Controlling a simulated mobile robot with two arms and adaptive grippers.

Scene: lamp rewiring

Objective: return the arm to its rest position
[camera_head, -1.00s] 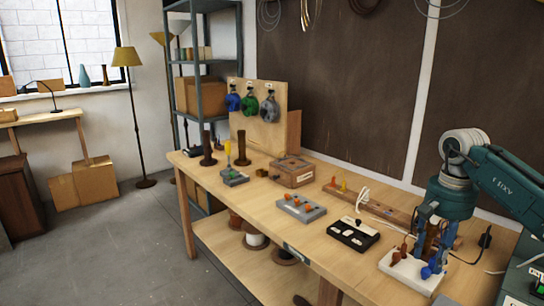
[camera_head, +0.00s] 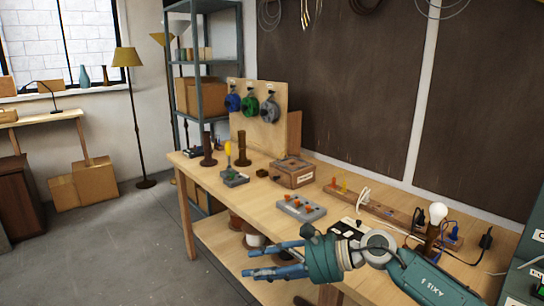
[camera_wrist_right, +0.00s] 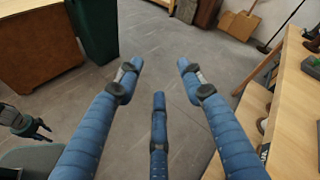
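My right gripper (camera_head: 262,262) is out past the front edge of the workbench, pointing left. Its blue fingers are spread with nothing between them. In the right wrist view the open fingers (camera_wrist_right: 158,76) are over bare grey floor. What looks like my left gripper (camera_wrist_right: 36,130) shows small at the left edge of the right wrist view; how far its fingers are apart is unclear. It does not show in the head view.
Floor (camera_head: 130,240) left of the bench is clear.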

